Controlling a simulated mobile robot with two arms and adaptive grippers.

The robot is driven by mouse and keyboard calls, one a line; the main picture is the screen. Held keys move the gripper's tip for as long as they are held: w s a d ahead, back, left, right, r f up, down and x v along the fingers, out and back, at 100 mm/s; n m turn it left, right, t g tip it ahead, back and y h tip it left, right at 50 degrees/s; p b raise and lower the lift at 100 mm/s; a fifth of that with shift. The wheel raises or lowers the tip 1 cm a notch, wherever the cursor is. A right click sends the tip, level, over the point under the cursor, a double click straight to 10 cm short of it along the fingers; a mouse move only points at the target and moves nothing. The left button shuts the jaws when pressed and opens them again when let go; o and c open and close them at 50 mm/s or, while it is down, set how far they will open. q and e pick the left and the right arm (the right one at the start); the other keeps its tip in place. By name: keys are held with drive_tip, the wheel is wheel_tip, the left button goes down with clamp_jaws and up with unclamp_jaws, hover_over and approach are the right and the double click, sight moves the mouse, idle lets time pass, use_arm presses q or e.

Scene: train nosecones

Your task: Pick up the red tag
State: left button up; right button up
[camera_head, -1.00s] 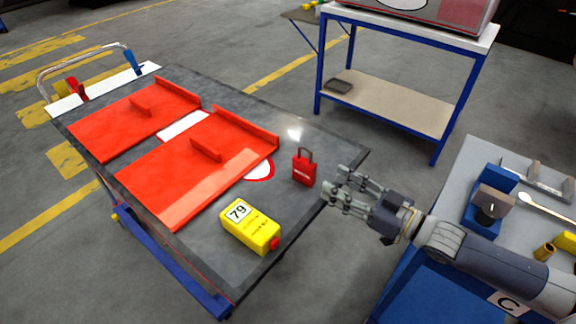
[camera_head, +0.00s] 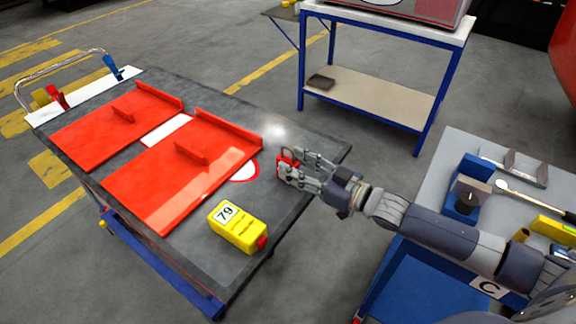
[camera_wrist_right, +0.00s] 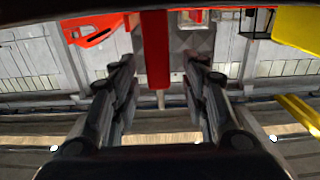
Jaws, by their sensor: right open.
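The red tag (camera_head: 286,155) stands near the right edge of the dark cart top (camera_head: 262,200) and looks like a red padlock with a loop. My right gripper (camera_head: 292,168) is open around it, with one finger on each side; the fingers hide part of it. In the right wrist view a red upright strip, which looks like the tag (camera_wrist_right: 156,45), is between the two fingers of the open gripper (camera_wrist_right: 160,72). Gaps show on both sides of it. My left gripper is not in view.
A yellow box marked 79 (camera_head: 238,227) lies on the cart in front of the gripper. Red panels (camera_head: 180,185) with upright ridges cover the cart's left part. A grey-topped bench (camera_head: 455,150) with tools stands at right. A blue-framed table (camera_head: 370,100) is behind.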

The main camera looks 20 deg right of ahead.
drive_tip(key=shift+x, duration=1.4)
clamp_jaws()
